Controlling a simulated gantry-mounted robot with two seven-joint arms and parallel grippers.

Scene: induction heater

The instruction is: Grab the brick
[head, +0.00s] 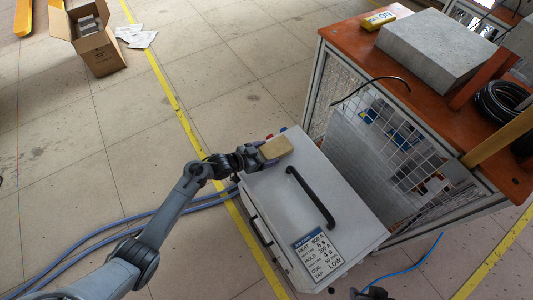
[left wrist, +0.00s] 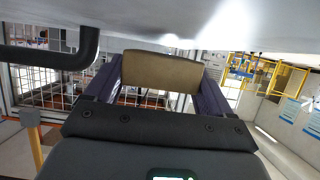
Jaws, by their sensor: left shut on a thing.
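A tan brick (head: 276,148) is at the far left corner of the white heater box's top in the head view. My left gripper (head: 266,152) reaches it from the left and is shut on it. In the left wrist view, the brick (left wrist: 162,68) sits between the two purple-grey fingers, one on each side. The pale box surface fills the top of that view, close to the brick; whether they touch is unclear. A dark piece at the bottom edge of the head view may be my right gripper (head: 372,293); its jaws are not readable.
The white heater box (head: 305,195) has a black handle (head: 311,197) and a label (head: 316,250). A mesh-sided bench (head: 450,130) with a grey block (head: 436,46) stands to the right. Hoses lie on the floor at left. A cardboard box (head: 98,50) is far left.

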